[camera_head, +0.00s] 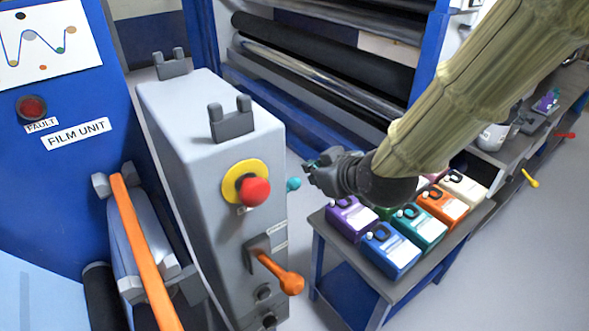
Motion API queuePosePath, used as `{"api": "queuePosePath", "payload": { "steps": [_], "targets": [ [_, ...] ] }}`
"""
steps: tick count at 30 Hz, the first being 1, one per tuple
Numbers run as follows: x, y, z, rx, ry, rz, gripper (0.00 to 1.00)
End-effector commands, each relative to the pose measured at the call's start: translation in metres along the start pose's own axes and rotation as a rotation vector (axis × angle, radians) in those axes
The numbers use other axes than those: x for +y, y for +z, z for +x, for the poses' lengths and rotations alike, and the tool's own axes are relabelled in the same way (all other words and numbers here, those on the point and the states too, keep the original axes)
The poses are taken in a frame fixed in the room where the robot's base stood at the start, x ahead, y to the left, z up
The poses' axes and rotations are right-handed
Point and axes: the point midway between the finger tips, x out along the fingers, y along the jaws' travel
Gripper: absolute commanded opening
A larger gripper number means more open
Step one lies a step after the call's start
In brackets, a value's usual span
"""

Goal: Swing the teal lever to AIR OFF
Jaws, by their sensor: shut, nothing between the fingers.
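A small teal knob (293,184), which looks like the lever's end, sticks out past the right edge of the grey cabinet (190,150). The rest of the lever and any AIR OFF marking are hidden behind the cabinet's edge. My gripper (310,174) is shut and empty, just to the right of the teal knob at about the same height in the picture. I cannot tell whether its fingertips touch the knob. My arm in its khaki sleeve comes in from the upper right.
The cabinet front carries a red button (256,192) on a yellow disc and an orange-handled lever (280,275). A table (345,248) with several coloured jugs stands below my arm. Dark film rollers (320,65) sit in a blue frame behind. Open floor (500,260) lies at right.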

Motion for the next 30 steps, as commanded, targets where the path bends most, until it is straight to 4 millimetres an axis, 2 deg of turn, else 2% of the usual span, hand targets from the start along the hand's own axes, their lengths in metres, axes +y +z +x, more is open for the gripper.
{"api": "queuePosePath", "payload": {
  "steps": [1, 6, 20, 30],
  "targets": [
    [0.000, -0.009, -0.005, 0.012, 0.002, -0.011, 0.00],
    [-0.001, -0.018, -0.010, 0.028, 0.003, -0.030, 0.00],
    [-0.001, -0.019, -0.009, 0.027, 0.002, -0.030, 0.00],
    [0.001, -0.022, 0.004, 0.026, 0.002, -0.030, 0.00]
  ]
}}
